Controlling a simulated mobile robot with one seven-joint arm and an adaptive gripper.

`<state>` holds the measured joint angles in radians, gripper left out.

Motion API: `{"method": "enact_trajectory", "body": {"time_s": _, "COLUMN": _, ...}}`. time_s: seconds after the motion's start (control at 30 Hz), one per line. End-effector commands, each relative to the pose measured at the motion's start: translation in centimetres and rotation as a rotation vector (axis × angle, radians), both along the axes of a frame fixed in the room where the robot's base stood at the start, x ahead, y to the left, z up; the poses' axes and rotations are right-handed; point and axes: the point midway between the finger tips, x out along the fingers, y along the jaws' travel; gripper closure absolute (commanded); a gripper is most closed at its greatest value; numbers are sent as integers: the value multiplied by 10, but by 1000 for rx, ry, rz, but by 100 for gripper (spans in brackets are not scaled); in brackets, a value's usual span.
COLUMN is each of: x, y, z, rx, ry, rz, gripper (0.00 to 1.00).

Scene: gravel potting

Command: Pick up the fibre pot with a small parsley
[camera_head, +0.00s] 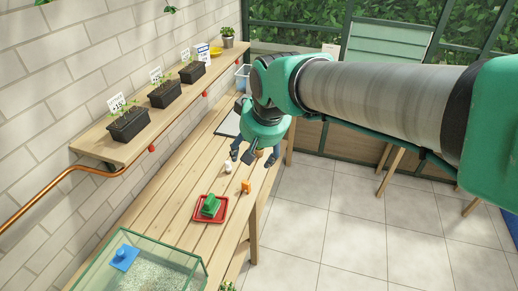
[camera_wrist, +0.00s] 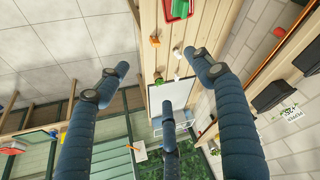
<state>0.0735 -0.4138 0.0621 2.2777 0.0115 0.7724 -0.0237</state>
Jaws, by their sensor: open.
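The fibre pot (camera_wrist: 157,75) is a small brown pot with a little green parsley plant, standing on the wooden bench between the spread fingers in the wrist view. In the head view the pot (camera_head: 260,153) shows only partly, as a small brown patch beside the fingers near the bench's right edge. My gripper (camera_head: 252,158) has its dark blue fingers spread, open and empty, above the bench around the pot's place. In the wrist view my gripper (camera_wrist: 160,88) appears apart from the pot. I cannot tell the exact height left between them.
An orange block (camera_head: 246,186) and a small white object (camera_head: 227,168) stand close by. A red tray (camera_head: 196,216) holds a green object (camera_head: 210,205). A glass tank (camera_head: 185,262) with gravel stands in front. A pale mat (camera_head: 229,121) lies behind; a wall shelf (camera_head: 91,145) carries black planters.

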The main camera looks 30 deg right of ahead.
Motion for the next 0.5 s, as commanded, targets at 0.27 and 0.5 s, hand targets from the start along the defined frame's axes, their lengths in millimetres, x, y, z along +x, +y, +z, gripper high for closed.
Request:
{"method": "enact_trajectory", "body": {"time_s": 0.27, "x": 71, "y": -22, "z": -1, "rx": 2, "ry": 26, "rz": -26, "gripper": 33}}
{"method": "enact_trajectory", "body": {"time_s": 0.5, "x": 130, "y": -45, "z": -14, "rx": 4, "ry": 46, "rz": -49, "gripper": 33}}
